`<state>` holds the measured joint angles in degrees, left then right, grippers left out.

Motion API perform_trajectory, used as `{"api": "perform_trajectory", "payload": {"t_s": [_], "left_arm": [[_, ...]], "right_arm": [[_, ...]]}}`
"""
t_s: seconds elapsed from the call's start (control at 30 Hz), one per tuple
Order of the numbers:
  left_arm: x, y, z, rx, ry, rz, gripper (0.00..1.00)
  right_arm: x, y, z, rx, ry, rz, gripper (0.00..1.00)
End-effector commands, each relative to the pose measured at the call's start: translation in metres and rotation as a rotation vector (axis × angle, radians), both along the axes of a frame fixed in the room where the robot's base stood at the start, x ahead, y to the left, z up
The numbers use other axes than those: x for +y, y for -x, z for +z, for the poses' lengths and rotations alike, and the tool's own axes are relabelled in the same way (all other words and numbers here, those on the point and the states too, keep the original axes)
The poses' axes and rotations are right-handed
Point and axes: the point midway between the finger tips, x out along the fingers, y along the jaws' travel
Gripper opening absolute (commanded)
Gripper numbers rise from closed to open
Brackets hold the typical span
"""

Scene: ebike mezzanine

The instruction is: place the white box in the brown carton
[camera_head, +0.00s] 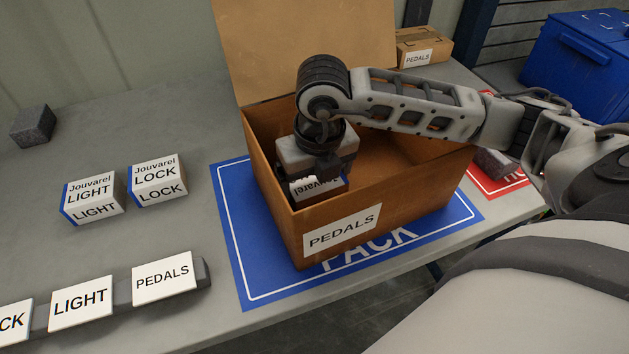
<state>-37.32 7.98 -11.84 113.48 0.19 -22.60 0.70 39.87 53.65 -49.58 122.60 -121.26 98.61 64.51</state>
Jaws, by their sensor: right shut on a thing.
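The open brown carton (281,213) stands on the blue PACK mat (240,267), with a PEDALS label on its front and its back flap raised. My right gripper (318,174) reaches down inside the carton at its left part. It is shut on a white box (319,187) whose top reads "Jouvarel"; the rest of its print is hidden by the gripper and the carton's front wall. I cannot tell whether the box touches the carton floor. My left gripper is not in view.
Two white boxes, LIGHT (92,198) and LOCK (157,181), stand left of the mat. A label rail (204,273) runs along the front left. A grey block (33,125), a small PEDALS carton (424,47) and a blue bin (584,60) stand farther back. A red mat (487,182) lies at right.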

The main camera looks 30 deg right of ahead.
Motion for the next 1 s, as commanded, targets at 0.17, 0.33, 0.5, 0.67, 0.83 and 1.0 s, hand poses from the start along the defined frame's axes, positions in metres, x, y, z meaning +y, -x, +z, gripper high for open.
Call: {"api": "perform_trajectory", "payload": {"t_s": [0.17,0.33,0.5,0.67,0.83,1.0], "left_arm": [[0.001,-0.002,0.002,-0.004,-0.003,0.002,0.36],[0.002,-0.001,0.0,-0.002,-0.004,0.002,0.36],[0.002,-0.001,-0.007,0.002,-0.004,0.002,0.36],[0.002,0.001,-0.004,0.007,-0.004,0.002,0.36],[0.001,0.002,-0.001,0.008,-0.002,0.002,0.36],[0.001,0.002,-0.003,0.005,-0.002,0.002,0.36]], "right_arm": [[0.0,0.0,-0.012,-0.002,-0.002,0.001,0.54],[0.001,0.0,-0.012,-0.002,-0.002,0.001,0.54],[0.001,0.0,-0.018,-0.002,-0.002,0.001,0.54],[0.0,0.0,-0.016,-0.001,-0.001,0.001,1.0],[0.0,0.0,-0.013,0.0,-0.001,0.001,1.0],[0.001,0.001,0.005,-0.006,-0.002,0.001,1.0]]}}
